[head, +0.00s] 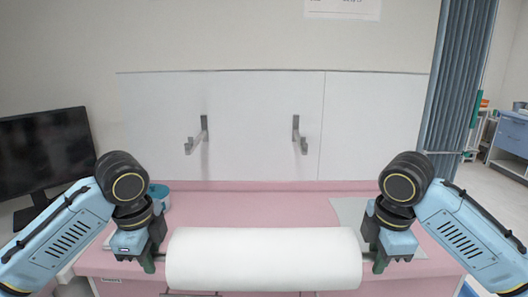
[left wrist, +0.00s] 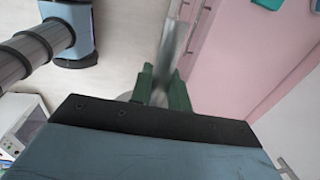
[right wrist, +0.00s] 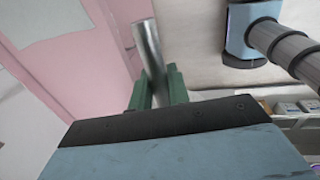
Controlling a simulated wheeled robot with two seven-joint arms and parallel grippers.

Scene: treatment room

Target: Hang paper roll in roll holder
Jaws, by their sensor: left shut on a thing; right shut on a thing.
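The white paper roll (head: 264,258) lies level across the front of the pink counter, held in the air between my two grippers. My left gripper (head: 150,262) is shut on the left end of the roll's rod; the metal rod (left wrist: 172,55) shows between its green fingers in the left wrist view. My right gripper (head: 378,260) is shut on the right end; the rod (right wrist: 149,45) shows in the right wrist view. The roll holder is two grey wall brackets, a left one (head: 199,136) and a right one (head: 299,136), on the white panel, above and beyond the roll.
The pink counter (head: 255,205) is clear in the middle. A black monitor (head: 45,150) stands at the left, and a blue round container (head: 158,193) is behind my left gripper. A grey sheet (head: 350,211) lies at the right. A blue curtain (head: 458,80) hangs at the right.

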